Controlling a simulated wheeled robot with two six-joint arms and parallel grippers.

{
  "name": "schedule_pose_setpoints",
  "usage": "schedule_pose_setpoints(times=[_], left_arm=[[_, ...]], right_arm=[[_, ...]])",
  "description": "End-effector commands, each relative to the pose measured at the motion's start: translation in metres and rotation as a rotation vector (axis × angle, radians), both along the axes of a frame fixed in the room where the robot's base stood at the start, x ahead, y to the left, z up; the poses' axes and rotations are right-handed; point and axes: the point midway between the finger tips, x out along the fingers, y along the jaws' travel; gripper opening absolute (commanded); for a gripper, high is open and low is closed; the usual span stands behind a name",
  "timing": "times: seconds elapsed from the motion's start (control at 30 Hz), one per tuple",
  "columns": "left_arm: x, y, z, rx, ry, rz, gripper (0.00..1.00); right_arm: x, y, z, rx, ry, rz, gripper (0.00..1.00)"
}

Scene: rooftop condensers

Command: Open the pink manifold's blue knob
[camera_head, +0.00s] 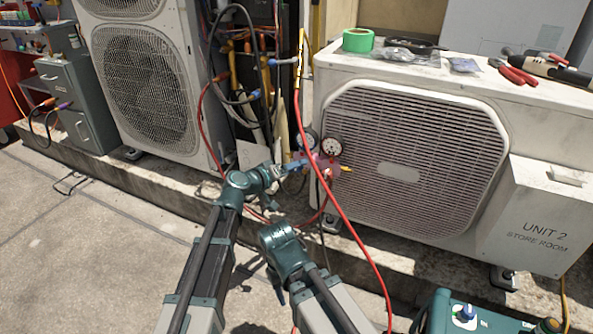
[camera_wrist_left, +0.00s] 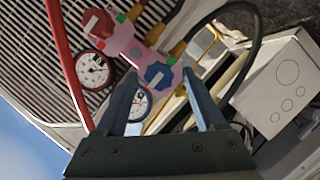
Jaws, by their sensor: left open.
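The pink manifold (camera_head: 326,164) hangs in front of the grille of the right condenser, with two round gauges at its top in the head view. In the left wrist view the manifold (camera_wrist_left: 124,42) runs diagonally, with its blue knob (camera_wrist_left: 158,75) near the lower end. My left gripper (camera_head: 290,168) is at the manifold's left side. In the left wrist view its open fingers (camera_wrist_left: 160,72) stand on either side of the blue knob, which appears between the tips; I cannot tell whether they touch it. My right gripper is not in view.
A red hose (camera_head: 335,195) hangs in front of the manifold. The condenser (camera_head: 345,75) carries green tape (camera_head: 358,40) and red-handled pliers (camera_head: 512,72). Cables and hoses crowd the gap to the left condenser (camera_head: 145,85). A teal case (camera_head: 470,318) stands at the lower right. The left floor is mostly clear.

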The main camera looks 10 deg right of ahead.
Motion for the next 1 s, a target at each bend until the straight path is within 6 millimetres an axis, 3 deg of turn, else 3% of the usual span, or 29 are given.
schedule_pose_setpoints(times=[0.2, 0.53, 0.9, 1.0], left_arm=[[0.0096, -0.0122, -0.0047, 0.0, 0.001, -0.001, 0.71], [0.0101, -0.013, -0.0046, 0.0, 0.001, -0.001, 0.69], [0.01, -0.0127, -0.0045, 0.0, 0.001, -0.001, 0.03], [0.01, -0.0127, -0.0045, 0.0, 0.001, -0.001, 0.0]], right_arm=[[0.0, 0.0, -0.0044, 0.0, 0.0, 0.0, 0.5], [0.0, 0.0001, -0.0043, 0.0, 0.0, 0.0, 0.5], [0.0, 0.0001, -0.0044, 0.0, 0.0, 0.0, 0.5], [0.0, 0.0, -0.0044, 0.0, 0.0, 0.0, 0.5]])
